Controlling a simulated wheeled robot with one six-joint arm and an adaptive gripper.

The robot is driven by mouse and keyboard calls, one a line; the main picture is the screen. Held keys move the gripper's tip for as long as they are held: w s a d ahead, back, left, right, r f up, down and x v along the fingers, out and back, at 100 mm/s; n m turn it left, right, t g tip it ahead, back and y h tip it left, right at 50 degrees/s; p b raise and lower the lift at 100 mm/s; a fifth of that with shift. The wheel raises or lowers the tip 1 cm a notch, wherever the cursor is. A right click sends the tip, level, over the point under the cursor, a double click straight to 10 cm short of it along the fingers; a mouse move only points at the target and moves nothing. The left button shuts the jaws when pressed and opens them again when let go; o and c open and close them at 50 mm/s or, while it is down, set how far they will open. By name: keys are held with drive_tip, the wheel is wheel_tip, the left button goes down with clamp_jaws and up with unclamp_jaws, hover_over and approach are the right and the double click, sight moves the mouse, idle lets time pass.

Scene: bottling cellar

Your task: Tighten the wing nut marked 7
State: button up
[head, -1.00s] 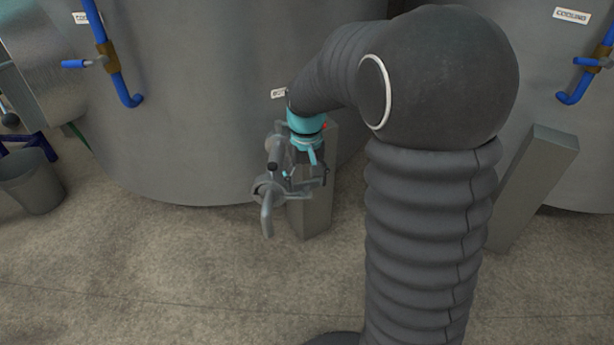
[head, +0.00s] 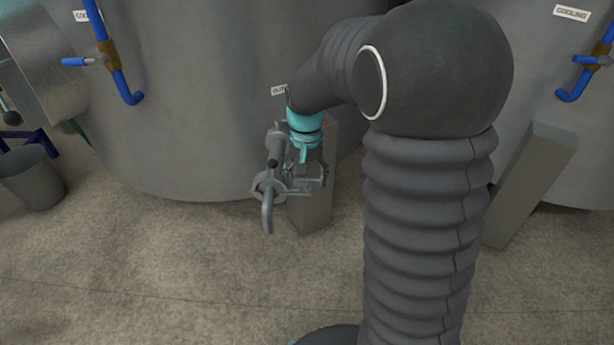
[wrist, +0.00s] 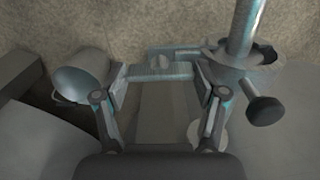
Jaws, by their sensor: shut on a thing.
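My gripper (head: 310,178) is low in front of the grey tank, beside the outlet fitting (head: 267,205) with its bent pipe. In the wrist view my gripper (wrist: 160,82) has its two fingers on either side of a flat grey metal bar (wrist: 158,71), which looks like the wing nut, and is shut on it. No 7 can be read, so I cannot confirm which nut it is. In the wrist view the upright pipe (wrist: 245,28) and a dark knob (wrist: 265,110) are just right of the fingers.
A round metal cup-like end (wrist: 82,78) lies left of the fingers. A grey tank leg (head: 312,210) stands close behind my gripper. Blue pipes (head: 113,65) run down the tanks. A grey bucket (head: 32,178) stands at far left. The front floor is clear.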

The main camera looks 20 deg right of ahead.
sight(306, 179)
drive_tip(key=shift+s+f, duration=0.1)
drive_tip(key=shift+f, duration=0.05)
drive_tip(key=o, duration=1.1)
drive_tip(key=shift+o, duration=0.2)
drive_tip(key=shift+r, duration=0.25)
drive_tip(key=shift+r, duration=3.85)
